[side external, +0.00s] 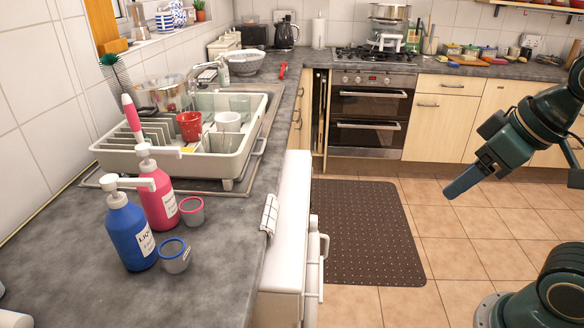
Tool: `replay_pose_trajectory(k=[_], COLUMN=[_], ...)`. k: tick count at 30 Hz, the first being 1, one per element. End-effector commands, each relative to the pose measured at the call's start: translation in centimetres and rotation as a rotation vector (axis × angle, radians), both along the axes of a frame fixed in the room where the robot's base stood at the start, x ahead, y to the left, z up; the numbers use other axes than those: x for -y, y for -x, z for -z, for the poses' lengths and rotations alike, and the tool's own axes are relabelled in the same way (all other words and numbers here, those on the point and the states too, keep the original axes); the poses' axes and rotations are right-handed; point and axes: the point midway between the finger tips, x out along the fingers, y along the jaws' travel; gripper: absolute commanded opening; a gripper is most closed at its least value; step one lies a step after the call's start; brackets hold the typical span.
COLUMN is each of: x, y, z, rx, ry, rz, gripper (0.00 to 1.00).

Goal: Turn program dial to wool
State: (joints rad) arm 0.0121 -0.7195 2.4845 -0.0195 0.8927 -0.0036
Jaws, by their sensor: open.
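A white appliance (292,210) stands under the counter edge and is seen nearly edge-on. White parts (318,245) stick out from its front, but I cannot tell whether one of them is the program dial. No wool marking can be read from here. My gripper (462,183) is open and empty, with its blue fingers pointing down and left. It is in the air above the tiled floor, well to the right of the appliance and not touching anything.
A brown dotted mat (365,235) lies on the floor between the appliance and my arm. A checked cloth (269,213) hangs over the counter edge. Blue (130,235) and pink (157,195) pump bottles stand on the counter. The air between gripper and appliance is clear.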

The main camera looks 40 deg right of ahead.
Motion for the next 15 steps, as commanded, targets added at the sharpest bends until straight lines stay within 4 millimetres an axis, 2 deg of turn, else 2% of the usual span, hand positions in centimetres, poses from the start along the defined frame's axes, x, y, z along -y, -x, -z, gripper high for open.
replay_pose_trajectory(k=[8,15], x=[-0.4,-0.6], y=[-3.8,-8.4], z=[-0.2,0.2], rx=[-0.040,-0.076], ry=[-0.019,-0.059], rz=[-0.052,-0.114], gripper=[0.69,0.69])
